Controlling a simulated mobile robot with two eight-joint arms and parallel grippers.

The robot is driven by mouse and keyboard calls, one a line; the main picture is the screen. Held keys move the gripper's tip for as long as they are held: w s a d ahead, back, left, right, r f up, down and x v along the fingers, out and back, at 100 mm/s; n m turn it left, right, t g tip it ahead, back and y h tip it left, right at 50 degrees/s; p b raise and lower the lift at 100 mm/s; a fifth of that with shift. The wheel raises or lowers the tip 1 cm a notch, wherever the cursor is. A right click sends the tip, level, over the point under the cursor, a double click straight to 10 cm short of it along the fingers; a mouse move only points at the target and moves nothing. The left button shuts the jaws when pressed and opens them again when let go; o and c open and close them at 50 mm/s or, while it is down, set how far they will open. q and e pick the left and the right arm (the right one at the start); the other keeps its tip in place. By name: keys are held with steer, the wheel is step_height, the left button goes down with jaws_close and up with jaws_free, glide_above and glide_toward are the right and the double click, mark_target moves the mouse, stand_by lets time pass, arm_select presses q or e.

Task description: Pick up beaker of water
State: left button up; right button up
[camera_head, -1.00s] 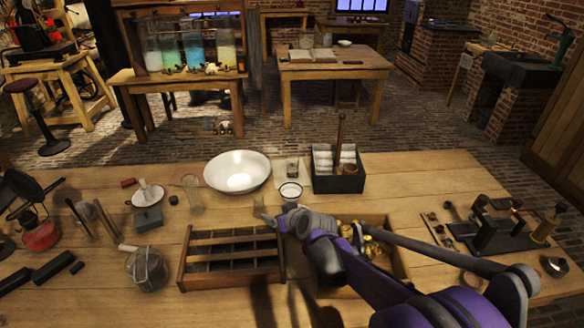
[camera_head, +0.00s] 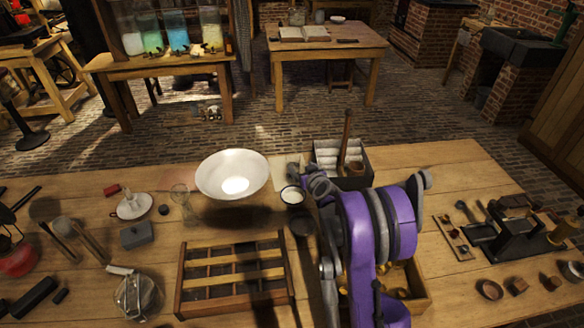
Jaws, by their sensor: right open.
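No beaker of water shows clearly now. A small clear glass vessel (camera_head: 181,197) stands left of the white bowl; I cannot tell whether it holds water. Another small glass, seen earlier behind the white blue-rimmed cup (camera_head: 292,196), is now hidden or hard to make out around my right gripper (camera_head: 306,176). That gripper is open, at the far side of the cup and close to it. Whether anything is between its fingers cannot be made out. My purple right arm covers part of the table's middle. My left gripper is out of view.
A large white bowl (camera_head: 233,176) stands left of the cup. A slatted wooden rack (camera_head: 180,290) is in front. A dark box (camera_head: 324,152) with white rolls stands behind my arm. A black metal apparatus (camera_head: 515,238) is at right. Table space (camera_head: 450,170) at the back right is clear.

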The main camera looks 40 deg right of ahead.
mark_target(293, 166)
step_height(293, 166, down, 4)
steer(key=shift+f, duration=0.1)
steer(key=shift+f+x, duration=0.2)
steer(key=shift+x, duration=3.65)
steer(key=shift+s, duration=0.1)
steer(key=c, duration=1.3)
